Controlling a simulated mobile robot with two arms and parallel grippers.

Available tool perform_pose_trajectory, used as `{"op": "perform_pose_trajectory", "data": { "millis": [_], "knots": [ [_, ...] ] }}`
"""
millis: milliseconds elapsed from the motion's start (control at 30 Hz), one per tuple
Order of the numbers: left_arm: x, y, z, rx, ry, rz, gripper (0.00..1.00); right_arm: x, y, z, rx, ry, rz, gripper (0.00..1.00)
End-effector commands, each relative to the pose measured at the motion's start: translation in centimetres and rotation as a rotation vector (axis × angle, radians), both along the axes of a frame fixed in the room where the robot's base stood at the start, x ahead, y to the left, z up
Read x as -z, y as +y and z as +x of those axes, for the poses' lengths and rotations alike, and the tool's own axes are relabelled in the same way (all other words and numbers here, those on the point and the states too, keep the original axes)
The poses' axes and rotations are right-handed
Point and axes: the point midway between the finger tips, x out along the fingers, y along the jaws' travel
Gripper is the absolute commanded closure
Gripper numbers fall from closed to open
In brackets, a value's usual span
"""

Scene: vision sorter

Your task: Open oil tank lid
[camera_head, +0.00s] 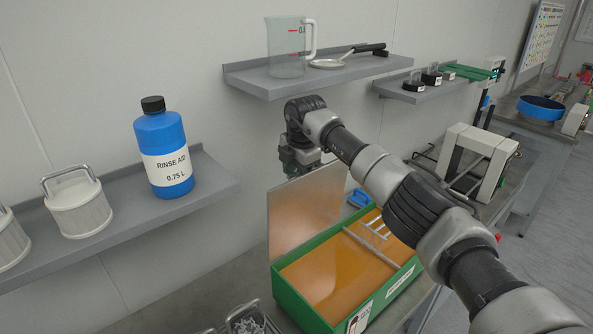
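The oil tank (308,308) is a green open-topped box filled with orange oil, at the lower centre. Its lid (298,215), a flat tan, glossy panel, stands nearly upright along the tank's far left side, so the oil shows. My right arm reaches in from the right over the tank. My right gripper (299,168) is at the top edge of the lid, partly hidden behind it. I cannot tell if it touches the lid, and its fingers are too small and dark to read. My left gripper is not in view.
A grey bar and rack (371,248) lie across the tank. The upper shelf above my gripper holds a beaker (287,65) and pan (327,63). A beige-framed device (480,145) stands right.

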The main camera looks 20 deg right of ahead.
Motion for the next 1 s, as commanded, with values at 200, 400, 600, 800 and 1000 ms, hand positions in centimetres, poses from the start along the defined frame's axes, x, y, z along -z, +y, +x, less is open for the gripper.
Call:
{"op": "perform_pose_trajectory", "data": {
  "millis": [200,400,600,800,1000],
  "knots": [
    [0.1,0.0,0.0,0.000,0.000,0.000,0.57,-0.5,-0.1,0.1,0.001,-0.006,0.002,0.62],
    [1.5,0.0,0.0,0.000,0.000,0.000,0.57,-3.1,-0.2,-0.4,0.000,-0.009,0.000,0.62],
    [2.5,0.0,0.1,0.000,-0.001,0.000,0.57,-6.1,-0.4,-0.9,0.000,-0.004,-0.001,0.62],
    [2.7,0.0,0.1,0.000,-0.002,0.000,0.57,-7.3,-0.5,-1.1,0.000,0.000,0.000,0.62],
    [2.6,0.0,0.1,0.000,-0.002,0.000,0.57,-7.4,-0.5,-1.1,0.000,0.000,0.000,0.62]
  ]
}}
